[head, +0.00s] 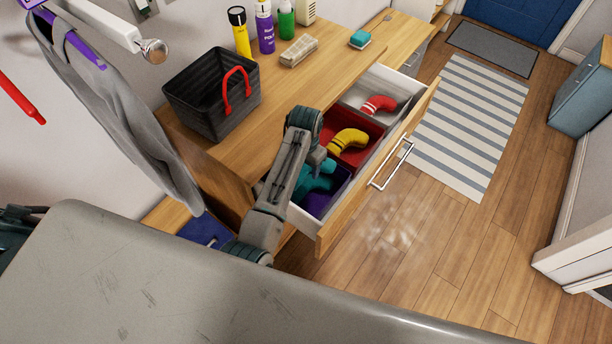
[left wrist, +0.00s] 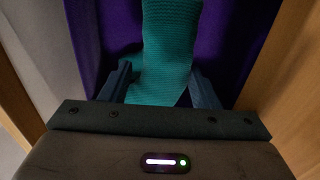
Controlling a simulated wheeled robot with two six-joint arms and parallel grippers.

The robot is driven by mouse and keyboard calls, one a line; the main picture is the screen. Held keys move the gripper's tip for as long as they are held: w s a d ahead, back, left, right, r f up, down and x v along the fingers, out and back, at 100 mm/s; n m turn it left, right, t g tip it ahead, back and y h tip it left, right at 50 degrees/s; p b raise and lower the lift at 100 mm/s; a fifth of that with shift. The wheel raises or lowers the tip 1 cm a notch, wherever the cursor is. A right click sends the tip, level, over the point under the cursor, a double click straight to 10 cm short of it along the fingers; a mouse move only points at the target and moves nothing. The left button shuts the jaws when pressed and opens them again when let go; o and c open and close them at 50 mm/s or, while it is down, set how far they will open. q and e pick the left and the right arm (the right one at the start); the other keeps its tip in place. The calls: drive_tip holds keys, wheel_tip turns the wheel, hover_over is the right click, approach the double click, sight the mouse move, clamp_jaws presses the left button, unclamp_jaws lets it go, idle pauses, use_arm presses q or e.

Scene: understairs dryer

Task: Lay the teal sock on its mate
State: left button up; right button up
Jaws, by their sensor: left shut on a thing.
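Teal sock fabric (head: 318,184) lies in the purple compartment (head: 339,192) at the near end of the open drawer. My left gripper (head: 316,160) reaches down into that compartment, and its arm hides part of it. In the left wrist view the teal sock (left wrist: 165,45) runs between the two fingers (left wrist: 160,85), against the purple lining (left wrist: 225,45). The gripper is shut on this sock. I cannot tell whether all the teal seen is one sock or two. My right gripper is not in view.
A red compartment (head: 372,125) holds a yellow sock (head: 348,141), and a pale one holds a red sock (head: 378,104). The drawer front (head: 402,130) has a metal handle (head: 392,165). A dark basket (head: 205,100) and several bottles stand on the wooden top.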

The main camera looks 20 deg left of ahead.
sight(305, 185)
use_arm(q)
wheel_tip(305, 185, down, 6)
drive_tip(key=shift+s+f, duration=0.1)
drive_tip(key=shift+f, duration=0.3)
drive_tip(key=shift+f, duration=0.35)
drive_tip(key=o, duration=1)
